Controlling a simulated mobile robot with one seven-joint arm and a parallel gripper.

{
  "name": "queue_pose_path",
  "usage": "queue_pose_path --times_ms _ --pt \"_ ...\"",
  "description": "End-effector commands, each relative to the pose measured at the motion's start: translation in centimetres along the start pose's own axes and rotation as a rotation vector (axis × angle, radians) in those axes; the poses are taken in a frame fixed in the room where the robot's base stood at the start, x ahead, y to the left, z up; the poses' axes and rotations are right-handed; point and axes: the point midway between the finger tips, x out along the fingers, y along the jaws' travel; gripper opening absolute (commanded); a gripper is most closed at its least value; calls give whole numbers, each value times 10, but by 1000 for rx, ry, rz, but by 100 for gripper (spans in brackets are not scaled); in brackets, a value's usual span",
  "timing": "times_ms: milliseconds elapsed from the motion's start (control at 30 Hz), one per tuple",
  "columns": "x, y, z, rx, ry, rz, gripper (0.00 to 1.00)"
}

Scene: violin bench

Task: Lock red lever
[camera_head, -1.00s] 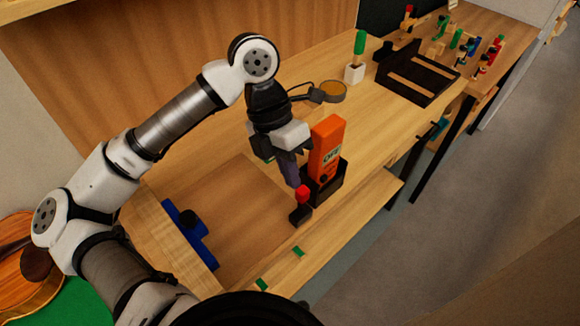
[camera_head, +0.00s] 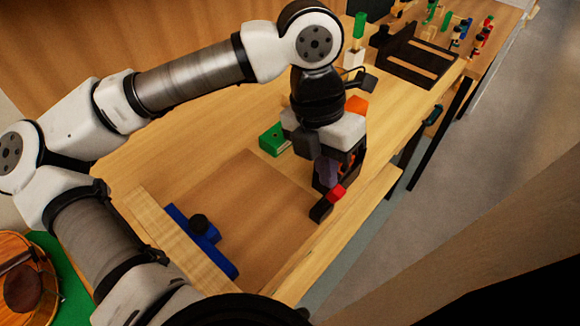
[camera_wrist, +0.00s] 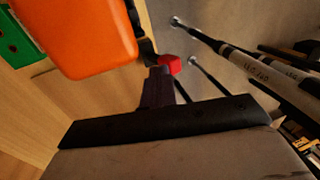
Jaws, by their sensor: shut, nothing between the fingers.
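The red lever (camera_head: 337,193) has a red tip and a dark lower part (camera_head: 320,210). It is at the front edge of the bench and leans to the right in the head view. Its red tip also shows in the wrist view (camera_wrist: 170,65), just beyond my fingertips. My gripper (camera_head: 328,174) is shut and empty, pointing down right beside the lever. In the wrist view my shut fingers (camera_wrist: 158,86) appear very close to the red tip; I cannot tell whether they touch.
An orange device (camera_wrist: 88,35) in a dark holder stands close behind my gripper, mostly hidden in the head view. A green block (camera_head: 273,139) lies to its left. A blue clamp (camera_head: 203,236) is at the bench's left end. A dark tray (camera_head: 418,60) is farther back.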

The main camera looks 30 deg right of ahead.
Motion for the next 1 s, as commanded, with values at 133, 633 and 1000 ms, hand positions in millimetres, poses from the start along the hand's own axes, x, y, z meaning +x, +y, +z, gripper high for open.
queue_pose_path --times_ms 133,633,1000 --pt "10 -14 8 1 1 2 0" --pt "17 -37 9 -1 0 -3 0" --pt "20 -28 9 -2 1 -3 0"
